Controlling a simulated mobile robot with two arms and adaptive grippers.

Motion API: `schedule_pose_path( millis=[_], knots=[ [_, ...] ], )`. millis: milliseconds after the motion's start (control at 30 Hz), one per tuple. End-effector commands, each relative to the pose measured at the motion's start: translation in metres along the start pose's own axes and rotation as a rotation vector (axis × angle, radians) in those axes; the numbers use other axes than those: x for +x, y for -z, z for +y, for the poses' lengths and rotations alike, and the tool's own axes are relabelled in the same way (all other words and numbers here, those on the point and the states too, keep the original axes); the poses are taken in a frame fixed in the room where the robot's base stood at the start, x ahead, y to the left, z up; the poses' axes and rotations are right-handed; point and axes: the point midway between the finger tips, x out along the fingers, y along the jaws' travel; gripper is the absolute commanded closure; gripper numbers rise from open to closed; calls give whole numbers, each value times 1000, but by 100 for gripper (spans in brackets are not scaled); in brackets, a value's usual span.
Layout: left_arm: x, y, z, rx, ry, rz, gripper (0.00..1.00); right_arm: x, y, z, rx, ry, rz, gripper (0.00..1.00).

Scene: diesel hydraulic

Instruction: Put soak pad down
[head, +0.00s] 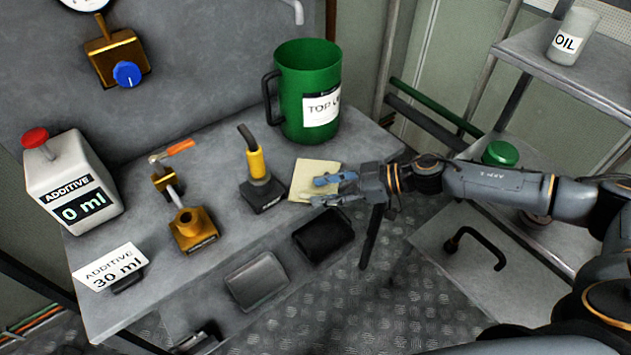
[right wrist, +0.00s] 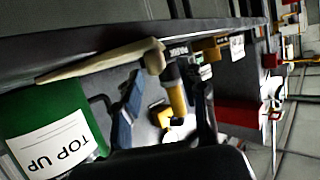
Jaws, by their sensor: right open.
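The soak pad (head: 307,172) is a thin, pale yellow square near the bench's right front edge, in front of the green top-up jug. It appears to lie flat on the bench. In the right wrist view the pad (right wrist: 95,63) shows nearly edge-on as a tan slab. My right gripper (head: 318,191) is at the pad's right front corner, with its fingers spread. One blue-grey finger overlaps the pad in the head view. Both fingers also show in the right wrist view (right wrist: 166,92), apart. Whether they touch the pad is unclear. My left gripper is out of view.
The green jug (head: 300,85) stands behind the pad. A yellow-handled tool on a dark base (head: 262,185) is close to its left. The grey bench (head: 215,150) also holds brass fittings (head: 193,229) and a white additive jug (head: 75,190). Lower shelving is at right.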

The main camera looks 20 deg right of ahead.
Motion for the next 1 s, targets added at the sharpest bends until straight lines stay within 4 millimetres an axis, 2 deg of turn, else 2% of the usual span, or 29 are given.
schedule_pose_path(
  millis=[100, 200, 467, 667, 1000],
  knots=[
    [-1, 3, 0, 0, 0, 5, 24, 19, 1, 1, 1, 1, 2, 58],
    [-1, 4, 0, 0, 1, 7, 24, 28, 0, 0, -1, 1, 1, 58],
    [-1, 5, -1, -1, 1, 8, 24, 30, 0, 1, 0, -1, 0, 58],
    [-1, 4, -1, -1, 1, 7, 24, 29, 0, 1, 0, -1, 0, 99],
    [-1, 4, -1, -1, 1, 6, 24, 29, 0, 1, 0, -1, 1, 100]
  ],
)
